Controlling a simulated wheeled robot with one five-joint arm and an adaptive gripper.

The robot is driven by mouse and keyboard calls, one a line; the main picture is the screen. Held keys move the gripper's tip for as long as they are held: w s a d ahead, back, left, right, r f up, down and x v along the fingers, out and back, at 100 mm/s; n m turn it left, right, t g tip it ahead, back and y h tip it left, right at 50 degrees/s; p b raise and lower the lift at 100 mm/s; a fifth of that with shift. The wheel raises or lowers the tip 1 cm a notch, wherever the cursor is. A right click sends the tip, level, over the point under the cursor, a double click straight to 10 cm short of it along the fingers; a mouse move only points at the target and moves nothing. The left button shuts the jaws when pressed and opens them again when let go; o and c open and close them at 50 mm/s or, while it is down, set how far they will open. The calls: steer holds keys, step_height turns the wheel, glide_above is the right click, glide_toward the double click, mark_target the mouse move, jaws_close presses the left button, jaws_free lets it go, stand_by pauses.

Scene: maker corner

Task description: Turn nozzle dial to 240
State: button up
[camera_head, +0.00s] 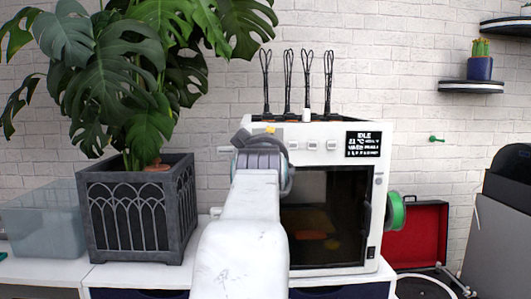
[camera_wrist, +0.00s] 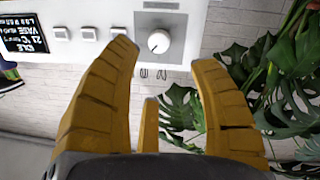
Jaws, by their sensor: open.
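The nozzle dial (camera_wrist: 159,42) is a round white knob on a grey plate of the printer's front panel. A small dark mark shows on it, but no scale value is readable. My gripper (camera_wrist: 165,62) is open, its yellow fingers spread to either side of the dial in the wrist view, apparently short of it and not touching. In the head view my arm hides the dial and most of the gripper. The white 3D printer (camera_head: 333,130) stands on the bench. Its black display (camera_head: 363,144) reads IDLE and 21 °C.
Several white buttons (camera_head: 313,145) line the panel between dial and display. A large potted plant (camera_head: 135,210) stands close to the left of the printer, its leaves (camera_wrist: 185,112) near the gripper. A green spool (camera_head: 396,211) sits on the printer's right side.

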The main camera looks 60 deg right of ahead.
steer(key=shift+v, duration=1.2)
